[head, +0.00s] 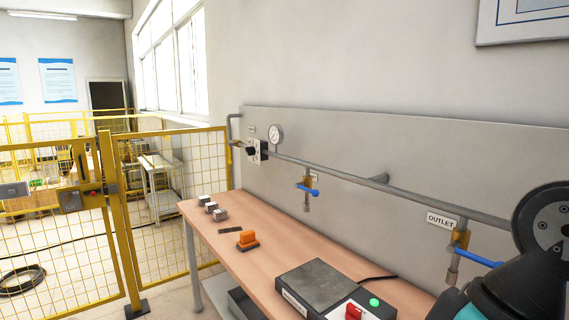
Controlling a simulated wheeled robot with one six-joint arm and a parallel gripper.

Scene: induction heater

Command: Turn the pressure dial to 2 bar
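A black knob (250,151), which looks like the pressure dial, sits on a pale plate (262,147) on the grey wall panel, above the far end of the bench. Its markings and setting are too small to read. A round white pressure gauge (275,138) stands on the pipe just right of the dial; its needle cannot be read. My arm shows at the lower right edge, far from the dial. My gripper is out of view.
The wooden bench (240,210) runs below the panel. It holds several metal blocks (212,208), an orange item (248,238) and a heater with green and red controls (322,287). Blue-handled valves (308,188) hang from the pipe. Yellow fencing (180,185) stands left.

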